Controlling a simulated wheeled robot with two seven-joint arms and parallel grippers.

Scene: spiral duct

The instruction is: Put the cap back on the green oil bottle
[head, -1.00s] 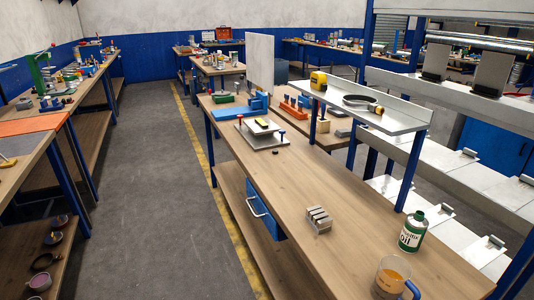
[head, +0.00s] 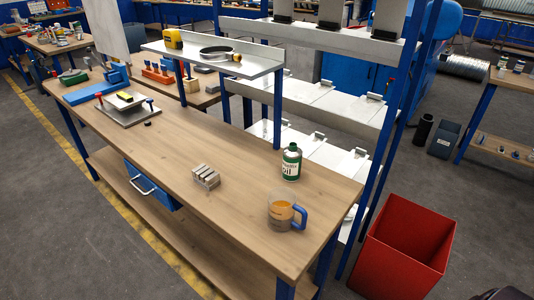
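The green and white oil bottle (head: 291,163) stands upright on the wooden workbench (head: 215,215), near its back edge towards the right end. Its top is small here, and I cannot make out the neck clearly. A small black piece (head: 147,124) lies on the bench in front of the metal plate; it may be the cap, but it is too small to be sure. Neither of my grippers can be made out in the head view.
A glass mug (head: 283,211) with amber liquid and a blue handle stands in front of the bottle. A slotted metal block (head: 206,177) lies left of them. A raised metal shelf (head: 262,66) overhangs the bench's back. A red bin (head: 402,245) stands right. The bench's middle is clear.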

